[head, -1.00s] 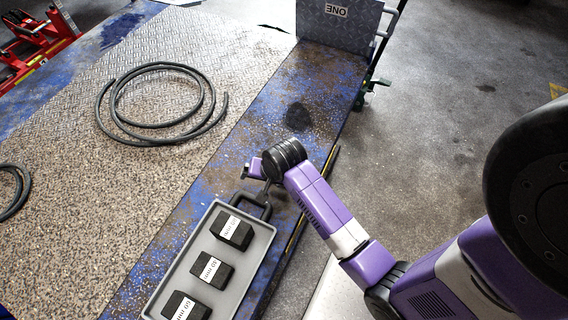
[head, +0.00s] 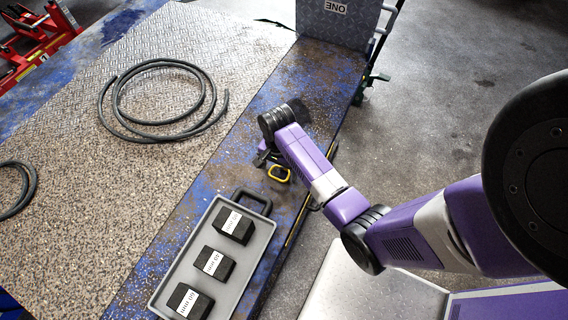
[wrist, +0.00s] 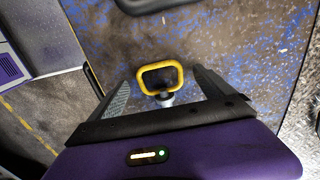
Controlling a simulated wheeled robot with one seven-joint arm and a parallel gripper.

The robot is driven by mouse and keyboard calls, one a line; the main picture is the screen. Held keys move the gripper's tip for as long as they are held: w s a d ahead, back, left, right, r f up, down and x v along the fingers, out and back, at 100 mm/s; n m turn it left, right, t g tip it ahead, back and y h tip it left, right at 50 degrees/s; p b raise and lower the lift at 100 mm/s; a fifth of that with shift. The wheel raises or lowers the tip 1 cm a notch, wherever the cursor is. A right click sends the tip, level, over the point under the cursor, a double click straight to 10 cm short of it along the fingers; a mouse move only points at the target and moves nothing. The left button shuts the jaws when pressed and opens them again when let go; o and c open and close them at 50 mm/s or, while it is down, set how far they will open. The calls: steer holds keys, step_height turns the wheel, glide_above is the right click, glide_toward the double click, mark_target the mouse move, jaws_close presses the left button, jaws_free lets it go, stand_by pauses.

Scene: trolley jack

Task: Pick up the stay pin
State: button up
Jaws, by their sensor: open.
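The stay pin shows a yellow ring handle (head: 279,174) in the head view, on the worn blue strip beyond the tray's handle. In the wrist view the yellow ring (wrist: 179,76) lies between my gripper's two fingers, with a short grey metal part below it. My gripper (wrist: 161,80) is open, with one finger on each side of the pin and gaps showing between. In the head view my gripper (head: 262,158) is low over the strip beside the ring, partly hidden by my wrist. The pin's lower end is hidden.
A grey tray (head: 160,291) with three black labelled blocks stands just nearer; its black handle (head: 265,205) points toward the pin. A coiled black hose (head: 104,107) lies on the textured plate. A grey panel marked ONE (head: 345,30) stands at the far end. Red equipment (head: 30,40) is far left.

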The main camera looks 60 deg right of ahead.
steer(key=shift+f, duration=0.85)
steer(key=shift+c, duration=0.4)
steer(key=c, duration=1.6)
steer(key=shift+r, duration=0.15)
